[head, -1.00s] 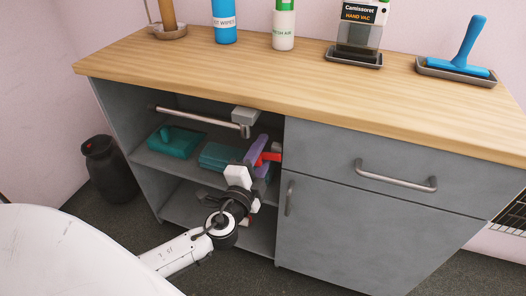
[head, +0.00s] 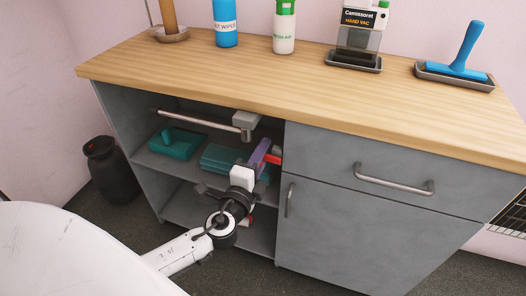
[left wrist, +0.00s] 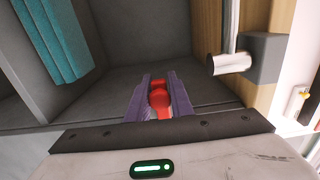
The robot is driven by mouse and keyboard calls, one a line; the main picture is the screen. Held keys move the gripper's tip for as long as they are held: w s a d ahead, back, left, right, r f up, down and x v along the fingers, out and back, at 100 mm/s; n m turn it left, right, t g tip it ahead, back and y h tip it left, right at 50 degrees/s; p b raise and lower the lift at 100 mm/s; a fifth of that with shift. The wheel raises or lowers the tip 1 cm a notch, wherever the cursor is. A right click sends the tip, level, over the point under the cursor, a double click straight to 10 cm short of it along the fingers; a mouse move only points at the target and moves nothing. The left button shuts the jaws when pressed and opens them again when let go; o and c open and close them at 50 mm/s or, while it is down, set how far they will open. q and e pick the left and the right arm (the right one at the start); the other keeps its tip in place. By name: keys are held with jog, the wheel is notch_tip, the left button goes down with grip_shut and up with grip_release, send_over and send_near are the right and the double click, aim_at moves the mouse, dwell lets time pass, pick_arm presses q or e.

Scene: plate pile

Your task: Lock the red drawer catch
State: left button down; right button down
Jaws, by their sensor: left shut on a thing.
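The red drawer catch (head: 274,158) sits on the cabinet's divider, at the right side of the open shelf bay. In the left wrist view the catch (left wrist: 160,98) stands between my two purple fingers. My left gripper (head: 263,153) reaches into the bay from the front and is shut on the catch. Its fingers (left wrist: 160,82) lie along both sides of the red part and hide some of it. The grey drawer (head: 330,150), to the right of the catch, looks closed. My right gripper is not in view.
A metal rail (head: 195,118) with a grey bracket (head: 246,117) crosses the bay above my gripper. Folded teal cloths (head: 222,158) and a teal item (head: 176,145) lie on the shelf. Below the drawer is a closed door (head: 340,225). Bottles stand on the wooden top (head: 270,85).

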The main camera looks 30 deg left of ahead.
pick_arm(q)
jog(key=c, duration=1.6)
grip_release()
jog(key=b+v, duration=0.1)
jog(key=v, duration=0.9)
jog(key=shift+s+d, duration=0.1)
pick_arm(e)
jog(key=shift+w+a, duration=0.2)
